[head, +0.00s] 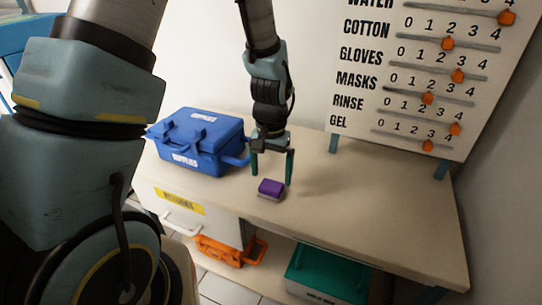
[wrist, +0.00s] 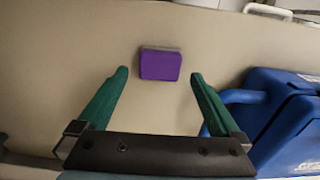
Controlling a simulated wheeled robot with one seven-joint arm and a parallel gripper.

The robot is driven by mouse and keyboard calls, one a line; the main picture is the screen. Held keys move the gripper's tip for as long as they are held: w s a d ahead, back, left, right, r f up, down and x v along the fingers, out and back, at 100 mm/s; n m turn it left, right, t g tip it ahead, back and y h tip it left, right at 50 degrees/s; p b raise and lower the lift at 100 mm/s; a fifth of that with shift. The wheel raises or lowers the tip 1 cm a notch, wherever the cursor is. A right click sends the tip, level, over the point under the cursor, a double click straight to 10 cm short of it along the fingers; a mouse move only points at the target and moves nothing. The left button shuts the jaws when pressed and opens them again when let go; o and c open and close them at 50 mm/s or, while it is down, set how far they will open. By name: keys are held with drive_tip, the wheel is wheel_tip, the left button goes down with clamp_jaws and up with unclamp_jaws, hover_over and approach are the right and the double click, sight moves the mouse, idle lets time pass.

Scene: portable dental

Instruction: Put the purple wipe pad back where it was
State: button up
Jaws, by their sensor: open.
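The purple wipe pad (head: 271,187) lies on the beige table top near its front edge, just right of the blue case. It also shows in the wrist view (wrist: 160,65), beyond the fingertips and roughly centred between them. My gripper (head: 271,178) is open and empty, with its fingers pointing down above and behind the pad. In the wrist view my gripper (wrist: 159,78) has its two green fingers spread wider than the pad. The pad appears apart from both fingers.
A blue supplies case (head: 197,142) stands close at the left of my gripper. A slider board (head: 420,75) stands at the back right. An orange case (head: 219,250) and a green box (head: 328,272) are below the table top (head: 375,215), whose right part is clear.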

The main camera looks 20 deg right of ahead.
sight(271, 185)
wheel_tip(271, 185, up, 7)
drive_tip(key=b, duration=0.1)
drive_tip(key=a+r+n, duration=0.2)
drive_tip(key=a+n, duration=0.1)
drive_tip(key=a, duration=0.9)
drive_tip(key=w+a+r+n+t, duration=0.1)
drive_tip(key=a+n, duration=0.3)
drive_tip(key=a, duration=0.9)
drive_tip(key=shift+w+a+r+t, duration=0.15)
drive_tip(key=shift+r+t, duration=0.15)
drive_tip(key=shift+r, duration=0.05)
